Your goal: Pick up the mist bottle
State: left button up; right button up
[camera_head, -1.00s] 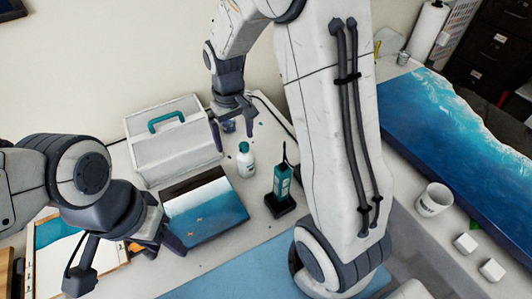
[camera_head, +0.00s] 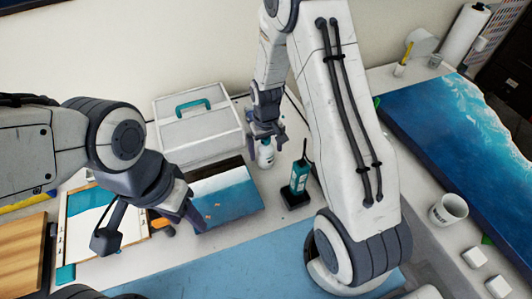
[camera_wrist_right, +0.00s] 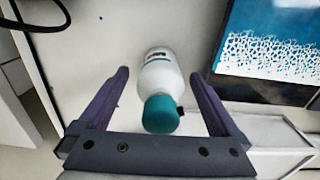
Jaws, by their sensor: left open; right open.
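The mist bottle, which I take to be the white bottle with a teal cap (camera_head: 265,158), stands on the table between the grey toolbox and the teal tool. My right gripper (camera_head: 268,143) is open directly above it, partly hiding its top. In the right wrist view the bottle (camera_wrist_right: 160,78) lies between the two spread fingers of the right gripper (camera_wrist_right: 160,90), with gaps on both sides and its teal cap nearest the palm. My left gripper (camera_head: 150,228) is open and empty over the left of the table, near the framed panel.
The grey toolbox (camera_head: 196,137) is behind and left of the bottle. A teal tool with a black base (camera_head: 298,177) stands close at its right. A blue-and-white painted panel (camera_head: 228,200) lies in front. A white mug (camera_head: 449,209) and white cubes are far right.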

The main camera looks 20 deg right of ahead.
jog(key=shift+f, duration=0.15)
grip_shut()
